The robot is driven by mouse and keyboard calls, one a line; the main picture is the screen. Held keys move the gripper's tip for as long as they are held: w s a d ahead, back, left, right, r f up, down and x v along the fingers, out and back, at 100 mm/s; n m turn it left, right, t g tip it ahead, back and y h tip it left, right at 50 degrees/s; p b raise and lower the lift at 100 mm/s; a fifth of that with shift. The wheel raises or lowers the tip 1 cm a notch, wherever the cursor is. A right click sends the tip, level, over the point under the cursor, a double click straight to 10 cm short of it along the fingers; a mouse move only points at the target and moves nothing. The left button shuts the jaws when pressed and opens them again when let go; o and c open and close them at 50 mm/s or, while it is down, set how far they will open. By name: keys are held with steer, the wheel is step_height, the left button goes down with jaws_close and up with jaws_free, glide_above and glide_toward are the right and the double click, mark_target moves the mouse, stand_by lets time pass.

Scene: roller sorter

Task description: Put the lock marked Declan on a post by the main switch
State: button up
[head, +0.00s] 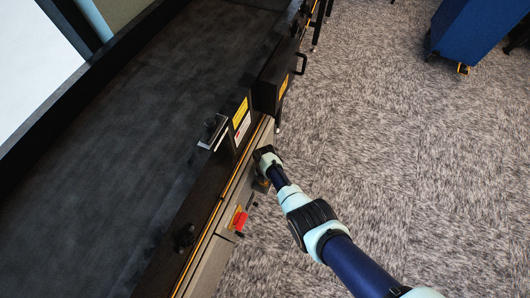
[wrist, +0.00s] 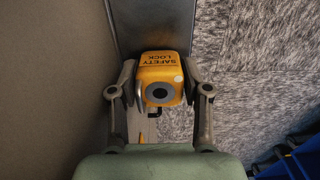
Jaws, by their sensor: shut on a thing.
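A yellow lock (wrist: 160,68) with "SAFETY LOCK" on its body shows in the wrist view. No name is readable on it. My gripper (wrist: 160,92) is shut on this lock, with one finger on each side. In the head view my gripper (head: 266,160) is beside the front side of the dark conveyor. A red switch (head: 239,220) on a yellow plate sits on the grey side panel, below and left of my gripper. I cannot tell whether it is the main switch. Posts cannot be made out, and the lock is mostly hidden in the head view.
The black belt bed (head: 110,130) fills the left of the head view. A dark box with yellow and white labels (head: 240,118) stands on its edge above my gripper. A blue cart (head: 470,35) is far right. The carpeted floor (head: 400,150) between is clear.

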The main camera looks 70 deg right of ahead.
steer(key=shift+f, duration=0.1)
stand_by(0.3)
steer(key=o, duration=1.4)
steer(key=shift+s, duration=0.25)
steer(key=shift+o, duration=0.2)
steer(key=shift+w+d, duration=0.1)
steer(key=shift+r, duration=0.25)
step_height(320, 180, up, 11)
steer(key=shift+s+r, duration=0.2)
